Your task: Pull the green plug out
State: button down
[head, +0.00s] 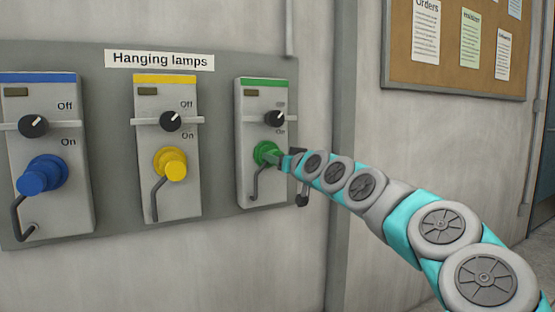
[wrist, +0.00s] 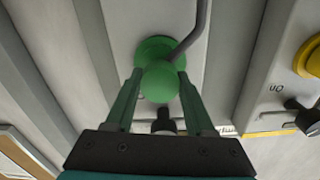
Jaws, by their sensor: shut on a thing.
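The green plug (head: 266,153) sits in its socket on the right-hand panel unit (head: 247,188), under the green strip. In the wrist view the plug's round end (wrist: 160,82) lies between the two fingers, with its wider green base behind it. My gripper (head: 280,159) reaches in from the right and is shut on the green plug; its fingers (wrist: 158,98) flank the plug in the wrist view. Part of the plug is hidden by my gripper.
A yellow plug (head: 172,164) and a blue plug (head: 42,175) are in the units to the left. A corkboard (head: 460,88) is on the wall at upper right. Open room lies in front of the panel.

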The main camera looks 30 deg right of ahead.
jog(key=shift+s, duration=0.1)
jog(key=s+b, duration=0.2)
jog(key=s, duration=0.2)
jog(key=shift+s+d+b, duration=0.1)
jog(key=shift+s+b, duration=0.2)
jog(key=shift+b, duration=0.1)
jog(key=shift+c, duration=1.3)
grip_release()
jog(key=shift+s, duration=0.1)
jog(key=shift+s, duration=0.15)
jog(key=s+b, duration=0.1)
jog(key=s, duration=0.6)
jog(key=shift+s+d, duration=0.15)
jog(key=shift+s, duration=0.15)
